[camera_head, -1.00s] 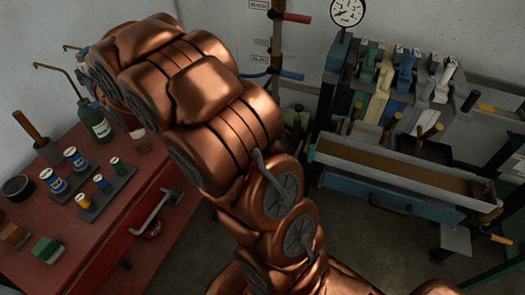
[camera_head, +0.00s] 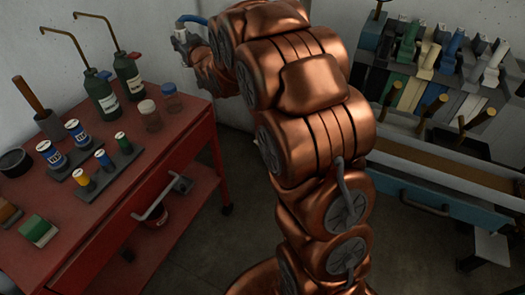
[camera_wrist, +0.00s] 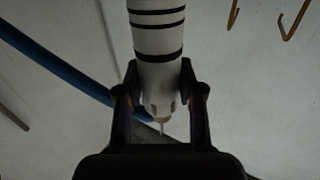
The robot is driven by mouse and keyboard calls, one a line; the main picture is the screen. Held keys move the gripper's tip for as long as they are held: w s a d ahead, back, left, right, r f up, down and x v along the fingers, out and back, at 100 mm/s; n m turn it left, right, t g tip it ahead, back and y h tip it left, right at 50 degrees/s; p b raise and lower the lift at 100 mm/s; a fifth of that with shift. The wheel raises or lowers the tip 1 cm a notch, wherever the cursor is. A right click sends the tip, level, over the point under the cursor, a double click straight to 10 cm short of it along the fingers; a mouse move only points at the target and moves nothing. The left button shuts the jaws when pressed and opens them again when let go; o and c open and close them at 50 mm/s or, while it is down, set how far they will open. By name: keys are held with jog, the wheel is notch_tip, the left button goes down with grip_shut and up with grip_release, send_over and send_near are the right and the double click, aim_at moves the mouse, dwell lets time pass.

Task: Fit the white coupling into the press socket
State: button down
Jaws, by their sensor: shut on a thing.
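The white coupling (camera_wrist: 158,42), a white cylinder with black bands, is in the wrist view. It stands between the two dark fingers of my gripper (camera_wrist: 160,105), which are shut on its narrower lower part. A thin pale tip shows below it. Its upper end runs out of the picture. In the head view the end of my arm, with my gripper (camera_head: 182,40), shows small at the upper left, near the pale wall. I cannot make out the press socket in either view.
A blue hose (camera_wrist: 55,68) curves behind the coupling at the left. The red table (camera_head: 105,215) carries green bottles (camera_head: 130,75) with bent rods, jars and small cans. A bench with coloured levers (camera_head: 445,60) and a blue drawer (camera_head: 430,200) stands at right.

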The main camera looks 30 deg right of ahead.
jog(key=s+d+f+m+h+b, duration=0.1)
jog(key=s+d+f+b, duration=0.3)
jog(key=d+f+b, duration=1)
jog(key=s+d+f+h+b, duration=0.1)
jog(key=s+d+f+b, duration=0.5)
jog(key=f+b, duration=1.4)
jog(key=w+d+f+b, duration=0.1)
jog(key=f+b, duration=0.1)
jog(key=b, duration=0.1)
jog(key=d+f+b, duration=0.1)
jog(key=f+b, duration=0.1)
jog(key=f, duration=0.1)
jog(key=shift+w+d, duration=0.1)
jog(key=shift+w, duration=0.2)
jog(key=shift+f, duration=0.1)
jog(key=c, duration=0.7)
grip_release()
jog(key=shift+s, duration=0.15)
jog(key=shift+s+r, duration=0.2)
jog(key=shift+s, duration=0.15)
jog(key=s+p, duration=0.1)
jog(key=s, duration=0.6)
jog(key=s+a+p, duration=0.1)
jog(key=s, duration=0.3)
jog(key=shift+p, duration=0.35)
